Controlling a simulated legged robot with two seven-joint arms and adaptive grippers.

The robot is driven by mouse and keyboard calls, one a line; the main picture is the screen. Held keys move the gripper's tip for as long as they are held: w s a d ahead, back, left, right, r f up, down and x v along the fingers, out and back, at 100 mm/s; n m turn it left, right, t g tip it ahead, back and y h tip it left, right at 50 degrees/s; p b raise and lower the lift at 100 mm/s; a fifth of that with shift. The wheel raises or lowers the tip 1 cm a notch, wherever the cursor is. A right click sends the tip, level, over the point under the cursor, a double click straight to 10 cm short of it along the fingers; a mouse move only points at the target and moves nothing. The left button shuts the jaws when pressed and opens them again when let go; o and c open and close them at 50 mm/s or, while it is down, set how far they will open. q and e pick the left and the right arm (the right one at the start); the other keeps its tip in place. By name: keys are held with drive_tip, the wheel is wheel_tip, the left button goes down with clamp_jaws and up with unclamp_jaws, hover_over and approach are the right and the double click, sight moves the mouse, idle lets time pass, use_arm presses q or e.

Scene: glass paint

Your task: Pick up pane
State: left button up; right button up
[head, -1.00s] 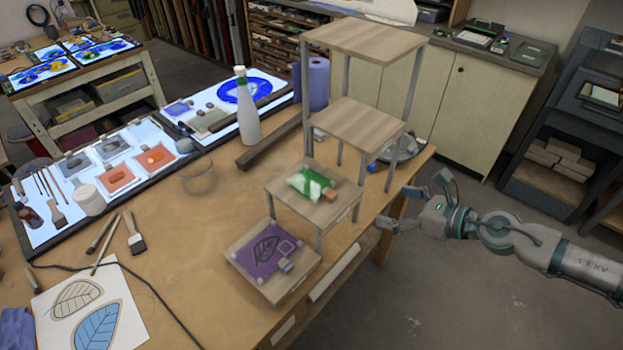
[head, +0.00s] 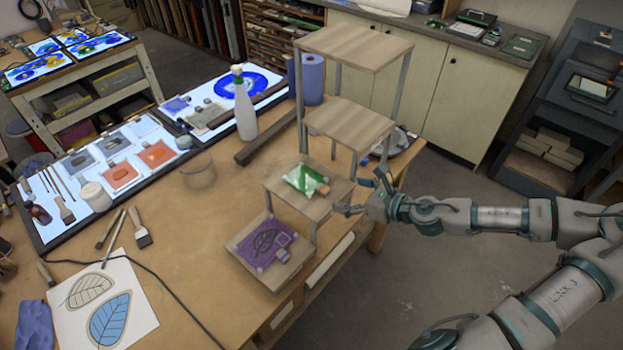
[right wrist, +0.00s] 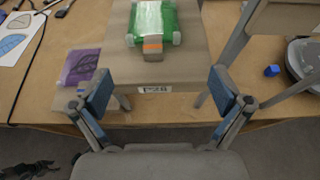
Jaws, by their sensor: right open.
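A green and white pane (head: 305,180) lies on a low wooden step of a tiered stand, with a small orange and grey block at its near edge. It also shows in the right wrist view (right wrist: 155,20), top centre. A purple pane with a dark leaf drawing (head: 266,242) lies on the lowest step; it shows partly in the right wrist view (right wrist: 82,67). My right gripper (head: 358,195) is open and empty at the right side of the green pane's step. In the right wrist view its spread fingers (right wrist: 160,84) frame the step's labelled front edge, short of the pane. My left gripper is out of view.
Two higher wooden shelves (head: 352,47) on metal posts rise behind the step. Lit panels with orange panes (head: 157,154) lie at left. The table's middle is clear.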

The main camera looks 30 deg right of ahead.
sight(325, 189)
drive_tip(key=shift+w+a+f, duration=0.2)
drive_tip(key=shift+w+a, duration=0.3)
drive_tip(key=shift+w+a+f, duration=0.15)
drive_tip(key=shift+w+a, duration=0.35)
drive_tip(key=shift+w+a+f+b, duration=0.15)
drive_tip(key=shift+w+f+b, duration=0.35)
drive_tip(key=shift+w, duration=0.3)
drive_tip(key=shift+w+a+f+b, duration=0.15)
drive_tip(key=shift+w+f+b, duration=0.1)
drive_tip(key=shift+w+f, duration=0.4)
drive_tip(key=shift+w+a, duration=0.15)
drive_tip(key=shift+w, duration=0.25)
drive_tip(key=shift+w+a, duration=0.2)
drive_tip(key=shift+w+a+r, duration=0.1)
drive_tip(key=shift+a, duration=0.2)
drive_tip(key=shift+d, duration=0.2)
drive_tip(key=c, duration=1.6)
